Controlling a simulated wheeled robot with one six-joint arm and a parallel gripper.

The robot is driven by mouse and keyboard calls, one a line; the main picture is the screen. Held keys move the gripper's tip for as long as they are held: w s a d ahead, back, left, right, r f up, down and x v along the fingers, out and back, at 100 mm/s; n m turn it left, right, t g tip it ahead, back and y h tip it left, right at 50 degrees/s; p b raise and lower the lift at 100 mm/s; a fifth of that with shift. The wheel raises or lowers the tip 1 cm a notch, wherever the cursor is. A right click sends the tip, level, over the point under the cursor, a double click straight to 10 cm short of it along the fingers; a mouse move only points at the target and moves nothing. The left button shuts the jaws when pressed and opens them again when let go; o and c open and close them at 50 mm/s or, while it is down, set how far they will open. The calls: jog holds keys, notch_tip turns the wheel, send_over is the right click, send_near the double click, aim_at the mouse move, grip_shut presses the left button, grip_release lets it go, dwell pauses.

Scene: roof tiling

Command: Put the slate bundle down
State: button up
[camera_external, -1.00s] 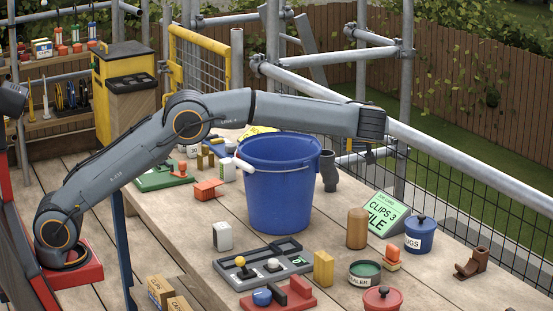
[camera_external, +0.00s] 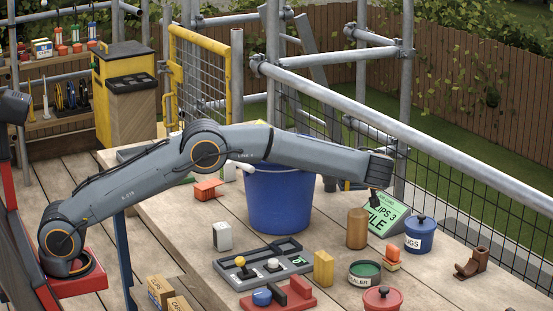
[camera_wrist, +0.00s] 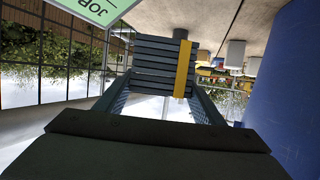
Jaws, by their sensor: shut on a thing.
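The slate bundle (camera_wrist: 150,66) is a stack of dark grey slates with a yellow band around it. In the wrist view it sits between the fingers of my gripper (camera_wrist: 160,84), which is shut on it. In the external view my gripper (camera_external: 377,200) hangs to the right of the blue bucket, just over or in front of the green sign, and the bundle cannot be made out there. Whether the bundle touches the table cannot be told.
The tall blue bucket (camera_external: 277,205) stands beside my forearm. The green sign (camera_external: 388,215), a brown cylinder (camera_external: 357,228) and a blue lidded pot (camera_external: 420,235) are near my gripper. A scaffold rail (camera_external: 450,143) runs behind the table.

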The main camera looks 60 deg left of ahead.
aim_at(355, 187)
jog(key=shift+f, duration=2.85)
jog(key=shift+f, duration=0.1)
jog(key=o, duration=1.2)
jog(key=shift+f, duration=0.1)
jog(key=shift+o, duration=0.2)
jog(key=shift+d+r, duration=0.15)
jog(key=shift+r, duration=0.05)
jog(key=v, duration=1.1)
jog(key=shift+s+d, duration=0.25)
jog(key=shift+d, duration=0.05)
jog(key=shift+r, duration=0.15)
